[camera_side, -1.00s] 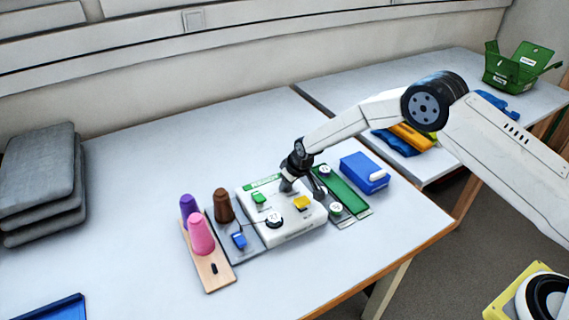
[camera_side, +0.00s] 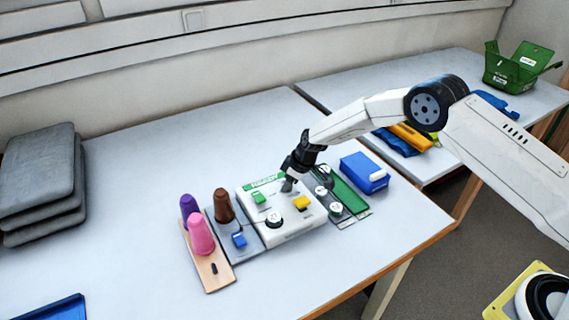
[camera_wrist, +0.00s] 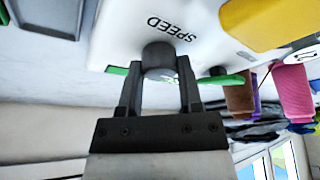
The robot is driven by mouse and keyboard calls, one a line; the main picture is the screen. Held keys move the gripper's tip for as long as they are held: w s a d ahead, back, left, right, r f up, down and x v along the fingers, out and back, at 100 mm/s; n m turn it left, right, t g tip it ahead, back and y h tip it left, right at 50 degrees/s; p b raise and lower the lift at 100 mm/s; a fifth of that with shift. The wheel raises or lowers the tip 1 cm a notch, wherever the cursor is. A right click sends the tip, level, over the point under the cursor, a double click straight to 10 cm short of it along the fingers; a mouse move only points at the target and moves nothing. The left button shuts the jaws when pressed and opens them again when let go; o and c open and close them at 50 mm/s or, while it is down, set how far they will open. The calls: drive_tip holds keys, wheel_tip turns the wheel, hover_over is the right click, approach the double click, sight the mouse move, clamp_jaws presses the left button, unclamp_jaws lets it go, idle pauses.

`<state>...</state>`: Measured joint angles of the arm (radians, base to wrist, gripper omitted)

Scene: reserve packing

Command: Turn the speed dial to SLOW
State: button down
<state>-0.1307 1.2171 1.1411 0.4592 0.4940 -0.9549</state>
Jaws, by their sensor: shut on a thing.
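A white control box (camera_side: 293,224) with a green strip stands on the table in the side view. In the wrist view, my gripper (camera_wrist: 160,85) is shut on the dark grey speed dial (camera_wrist: 158,57), one finger on each side. The word SPEED is printed on the white box top (camera_wrist: 125,25) beside the dial. I cannot read a SLOW mark or tell the dial's setting.
Left of the box, a grey plate (camera_side: 222,243) holds a brown cone, and a wooden board (camera_side: 215,275) holds purple and pink cones. A green board (camera_side: 346,193) and a blue box (camera_side: 364,172) lie to the right.

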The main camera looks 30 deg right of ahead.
sight(299, 191)
drive_tip(key=shift+n, duration=0.5)
drive_tip(key=shift+c, duration=1.3)
unclamp_jaws()
drive_tip(key=shift+r, duration=0.15)
drive_tip(key=shift+v, duration=3.6)
drive_tip(key=shift+d+r, duration=0.2)
